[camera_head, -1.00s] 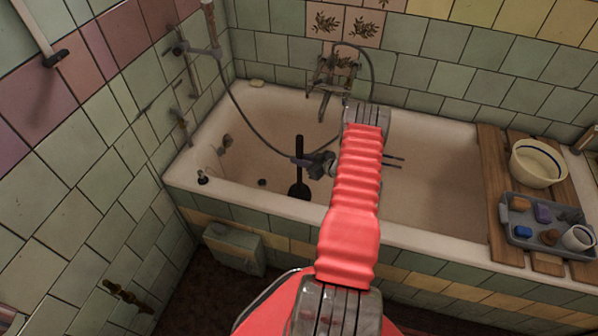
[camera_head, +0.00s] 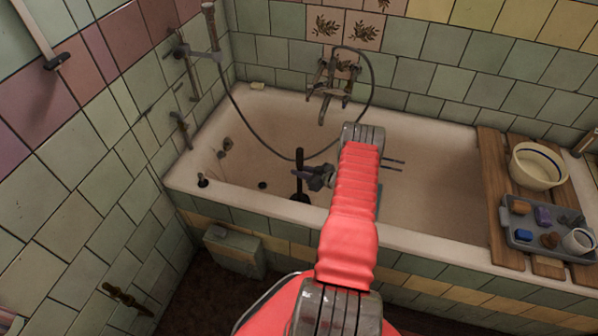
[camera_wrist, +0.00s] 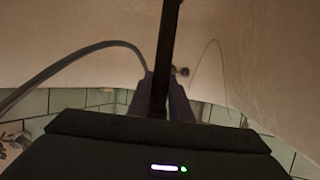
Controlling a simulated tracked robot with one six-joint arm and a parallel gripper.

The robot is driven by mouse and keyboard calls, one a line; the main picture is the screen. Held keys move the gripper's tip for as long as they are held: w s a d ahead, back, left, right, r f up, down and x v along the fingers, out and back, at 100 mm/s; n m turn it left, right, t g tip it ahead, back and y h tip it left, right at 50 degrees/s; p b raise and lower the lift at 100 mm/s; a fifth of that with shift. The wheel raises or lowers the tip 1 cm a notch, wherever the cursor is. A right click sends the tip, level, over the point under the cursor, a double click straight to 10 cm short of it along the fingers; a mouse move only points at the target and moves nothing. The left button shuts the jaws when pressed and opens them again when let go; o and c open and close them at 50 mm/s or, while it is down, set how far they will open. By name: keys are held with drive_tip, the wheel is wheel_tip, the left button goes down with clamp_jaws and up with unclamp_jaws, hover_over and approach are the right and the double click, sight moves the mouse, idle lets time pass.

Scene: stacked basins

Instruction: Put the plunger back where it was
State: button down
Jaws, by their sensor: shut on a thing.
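The plunger (camera_head: 299,160) is black with a long thin handle and stands roughly upright inside the bathtub, near its left end. My gripper (camera_head: 303,171) is shut around the handle. In the wrist view the dark handle (camera_wrist: 169,40) runs up between the two purplish fingers (camera_wrist: 160,98). The plunger's cup is low, partly hidden behind the tub's front rim in the head view. I cannot tell whether it touches the tub floor. The bathtub (camera_head: 435,185) is cream coloured and has a dark drain hole (camera_head: 262,185) left of the plunger.
A shower hose (camera_head: 262,140) hangs in a loop behind the plunger, below the wall taps (camera_head: 330,80). Wooden boards (camera_head: 500,225) at the right carry a bowl (camera_head: 538,168) and a grey tray (camera_head: 515,238).

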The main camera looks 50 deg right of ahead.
drive_tip(key=shift+f, duration=0.2)
idle(0.3)
drive_tip(key=c, duration=1.6)
unclamp_jaws()
drive_tip(key=v, duration=1.2)
drive_tip(key=shift+r, duration=0.2)
